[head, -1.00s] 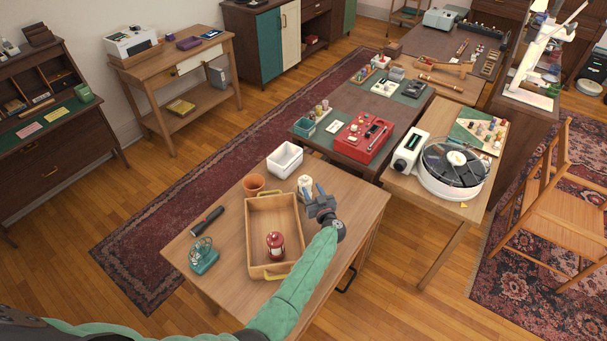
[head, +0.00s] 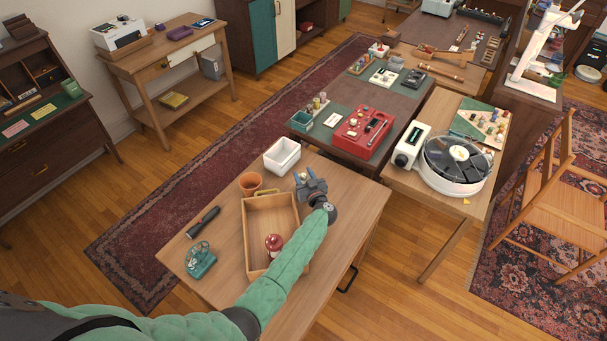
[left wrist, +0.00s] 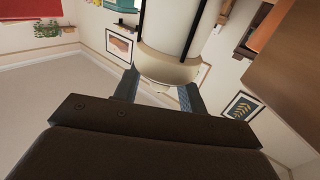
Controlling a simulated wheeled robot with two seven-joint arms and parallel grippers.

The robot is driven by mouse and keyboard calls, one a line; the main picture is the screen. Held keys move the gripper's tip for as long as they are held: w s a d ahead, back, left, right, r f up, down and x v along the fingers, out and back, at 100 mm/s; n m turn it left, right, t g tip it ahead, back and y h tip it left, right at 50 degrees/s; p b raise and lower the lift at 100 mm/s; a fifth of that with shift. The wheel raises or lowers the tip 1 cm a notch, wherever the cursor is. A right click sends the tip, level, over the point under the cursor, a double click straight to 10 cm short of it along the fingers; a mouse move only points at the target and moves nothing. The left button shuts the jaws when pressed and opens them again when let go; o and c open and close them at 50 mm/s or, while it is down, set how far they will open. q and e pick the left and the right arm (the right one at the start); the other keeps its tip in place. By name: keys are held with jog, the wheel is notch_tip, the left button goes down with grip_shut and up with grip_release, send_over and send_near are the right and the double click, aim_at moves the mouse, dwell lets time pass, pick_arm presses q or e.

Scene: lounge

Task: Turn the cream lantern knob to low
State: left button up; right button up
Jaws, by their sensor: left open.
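The cream lantern (left wrist: 168,68) fills the upper middle of the left wrist view, its rounded cream base at and between my left fingertips. A small pale part at its lower edge may be the knob; its setting cannot be read. In the head view the lantern is mostly hidden behind my left gripper (head: 311,184), at the back right of the wooden table (head: 345,210). My left gripper is open, its fingers on either side of the lantern's lower part; contact cannot be told. My right gripper is not in view.
A wooden tray (head: 258,222) with a red lantern (head: 274,243) stands left of my forearm. A terracotta pot (head: 250,182) and a white bin (head: 282,156) are behind it. A dark flashlight (head: 203,222) and a teal fan-like object (head: 200,260) lie on the left.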

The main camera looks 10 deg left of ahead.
pick_arm(q)
grip_shut()
jog(key=shift+f+m+t+h, duration=0.1)
jog(key=shift+m+t+h, duration=0.4)
jog(key=shift+m+h, duration=0.3)
grip_release()
